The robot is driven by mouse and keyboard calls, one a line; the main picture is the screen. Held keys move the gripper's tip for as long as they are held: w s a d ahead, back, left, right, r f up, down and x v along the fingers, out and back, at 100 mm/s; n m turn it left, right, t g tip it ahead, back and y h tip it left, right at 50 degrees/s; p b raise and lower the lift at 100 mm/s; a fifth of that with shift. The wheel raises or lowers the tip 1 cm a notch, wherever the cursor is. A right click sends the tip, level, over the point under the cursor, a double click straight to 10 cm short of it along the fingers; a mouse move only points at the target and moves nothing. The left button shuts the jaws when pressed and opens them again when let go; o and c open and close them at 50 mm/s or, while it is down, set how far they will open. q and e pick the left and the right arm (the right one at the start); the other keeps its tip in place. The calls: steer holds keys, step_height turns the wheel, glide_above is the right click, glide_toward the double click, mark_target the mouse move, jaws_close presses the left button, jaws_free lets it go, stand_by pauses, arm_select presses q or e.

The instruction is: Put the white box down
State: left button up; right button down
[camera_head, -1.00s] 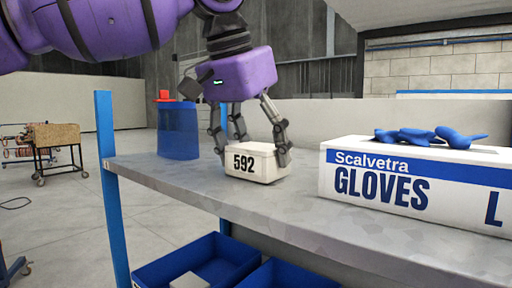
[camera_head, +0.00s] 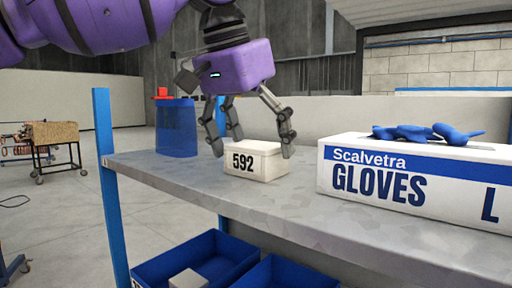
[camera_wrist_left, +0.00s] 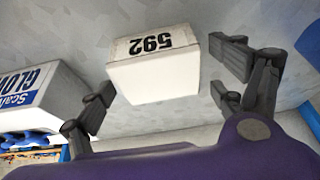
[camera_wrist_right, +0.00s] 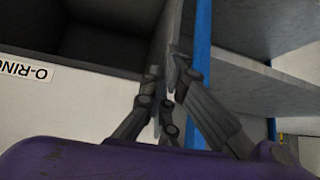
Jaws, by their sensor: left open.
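The white box (camera_head: 258,160), marked 592, sits upright on the grey shelf (camera_head: 320,205). My left gripper (camera_head: 250,147) is open above it, with its fingers spread to both sides and raised near its top. In the left wrist view the box (camera_wrist_left: 155,78) lies between the spread fingers (camera_wrist_left: 165,90), with clear gaps on both sides. My right gripper shows only in the right wrist view (camera_wrist_right: 168,80). Its fingers are drawn close together with no object seen between them; whether the tips meet is unclear.
A gloves carton (camera_head: 420,180) with blue gloves (camera_head: 425,133) on top stands right of the box. A blue post (camera_head: 112,190) rises at the shelf's left end. Blue bins (camera_head: 195,262) lie below.

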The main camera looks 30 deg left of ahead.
arm_select(q)
steer(key=v, duration=1.1)
steer(key=shift+r, duration=0.15)
steer(key=shift+s, duration=0.1)
